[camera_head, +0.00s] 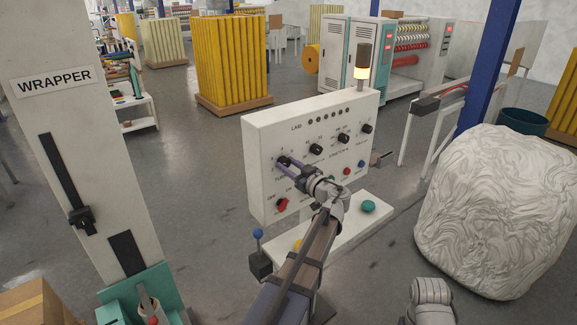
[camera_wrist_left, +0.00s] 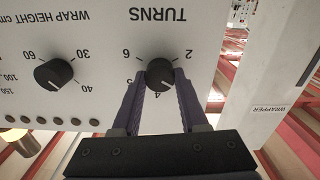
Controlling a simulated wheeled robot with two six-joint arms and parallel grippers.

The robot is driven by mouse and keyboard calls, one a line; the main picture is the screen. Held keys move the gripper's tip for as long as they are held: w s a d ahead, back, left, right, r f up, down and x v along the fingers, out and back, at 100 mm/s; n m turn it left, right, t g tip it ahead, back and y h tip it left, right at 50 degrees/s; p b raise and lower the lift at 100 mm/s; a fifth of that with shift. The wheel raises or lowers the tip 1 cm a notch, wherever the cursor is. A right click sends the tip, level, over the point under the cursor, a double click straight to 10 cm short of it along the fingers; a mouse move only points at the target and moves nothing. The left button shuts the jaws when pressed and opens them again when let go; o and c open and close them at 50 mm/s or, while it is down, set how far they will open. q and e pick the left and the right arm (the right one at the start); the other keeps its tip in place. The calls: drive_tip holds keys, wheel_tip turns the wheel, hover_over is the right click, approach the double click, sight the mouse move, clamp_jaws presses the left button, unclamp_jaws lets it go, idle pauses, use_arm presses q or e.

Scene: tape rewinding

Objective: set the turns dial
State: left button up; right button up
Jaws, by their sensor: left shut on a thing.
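The turns dial (camera_wrist_left: 160,72) is a round black knob on the white panel under the upside-down word TURNS in the left wrist view. Numbers ring it, and its pale mark points down, near the 4. My left gripper (camera_wrist_left: 160,82) is shut on the knob, one dark purple finger on each side. In the head view my left gripper (camera_head: 287,163) reaches the left side of the control panel (camera_head: 259,190), and its fingers mostly hide the knob.
The wrap height dial (camera_wrist_left: 54,74) is beside the turns dial. More black knobs (camera_head: 316,149), a red switch (camera_head: 282,204) and a green button (camera_head: 368,206) are near my left arm. A blue-tipped lever (camera_head: 258,233) stands below. A wrapped bale (camera_head: 495,215) stands right.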

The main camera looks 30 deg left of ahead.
use_arm(q)
clamp_jaws()
drive_tip(key=shift+m, duration=0.3)
drive_tip(key=m, duration=1.1)
drive_tip(key=shift+m, duration=0.3)
idle(0.4)
drive_tip(key=o, duration=0.9)
unclamp_jaws()
drive_tip(key=shift+w, duration=0.1)
drive_tip(key=shift+c, duration=0.2)
drive_tip(key=shift+d, duration=0.1)
